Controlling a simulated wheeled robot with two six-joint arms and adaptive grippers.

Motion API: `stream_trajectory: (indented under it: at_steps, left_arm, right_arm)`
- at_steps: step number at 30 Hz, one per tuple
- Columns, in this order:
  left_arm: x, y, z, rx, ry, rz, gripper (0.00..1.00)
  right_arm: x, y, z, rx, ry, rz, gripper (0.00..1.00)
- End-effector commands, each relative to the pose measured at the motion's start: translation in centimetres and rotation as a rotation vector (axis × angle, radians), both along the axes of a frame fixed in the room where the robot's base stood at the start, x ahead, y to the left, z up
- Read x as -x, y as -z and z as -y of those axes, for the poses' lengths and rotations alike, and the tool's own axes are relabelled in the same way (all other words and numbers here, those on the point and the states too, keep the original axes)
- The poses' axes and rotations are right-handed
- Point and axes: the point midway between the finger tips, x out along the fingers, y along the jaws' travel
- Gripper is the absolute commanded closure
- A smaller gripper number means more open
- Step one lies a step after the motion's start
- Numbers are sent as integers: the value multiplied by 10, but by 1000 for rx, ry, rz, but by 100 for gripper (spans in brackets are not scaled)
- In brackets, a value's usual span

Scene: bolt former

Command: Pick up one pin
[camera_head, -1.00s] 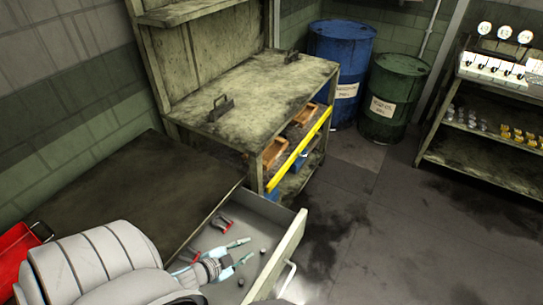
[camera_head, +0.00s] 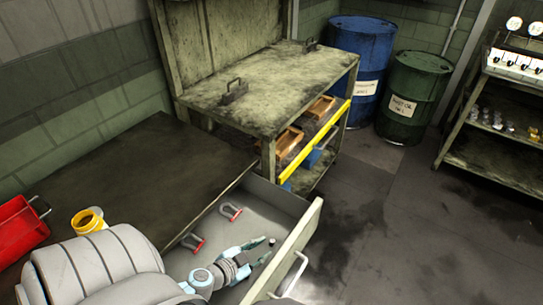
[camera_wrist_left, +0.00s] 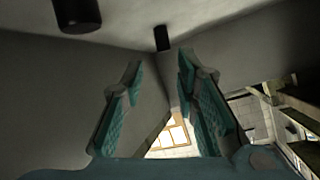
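A small dark cylindrical pin (camera_head: 271,241) stands on the floor of the open drawer (camera_head: 301,229). My left gripper (camera_head: 266,249) is inside the drawer with its teal fingers spread, close beside this pin. In the left wrist view, the fingers (camera_wrist_left: 160,65) are apart with nothing between them. One dark pin (camera_wrist_left: 161,38) shows just beyond the fingertips, roughly in line with the gap. A second, larger-looking dark pin (camera_wrist_left: 78,14) is at the upper left, outside the fingers. My right gripper is not in view.
The drawer front wall (camera_head: 290,250) is close to the gripper. A yellow cup (camera_head: 88,221) and red box (camera_head: 20,228) are on the dark tabletop (camera_head: 130,175). A shelved workbench (camera_head: 270,85) stands behind.

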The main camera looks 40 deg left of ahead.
Motion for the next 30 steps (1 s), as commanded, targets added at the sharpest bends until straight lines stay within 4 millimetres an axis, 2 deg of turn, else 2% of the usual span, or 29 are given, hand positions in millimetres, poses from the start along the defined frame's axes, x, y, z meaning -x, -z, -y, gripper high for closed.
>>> stream_trajectory:
  at_steps: [6,10,16,21,22,30]
  left_arm:
    - [-32,25,-4,1,0,1,72]
    - [-48,33,-3,1,0,-1,72]
    - [-50,32,-3,0,0,-2,72]
    - [-50,32,-3,0,1,-3,97]
    - [-50,32,-3,0,1,-3,100]
    - [-50,31,-3,0,1,-3,100]
  right_arm:
    - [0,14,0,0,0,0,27]
    - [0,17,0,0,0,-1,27]
    - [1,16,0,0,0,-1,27]
    - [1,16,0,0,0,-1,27]
    - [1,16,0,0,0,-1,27]
    - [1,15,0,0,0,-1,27]
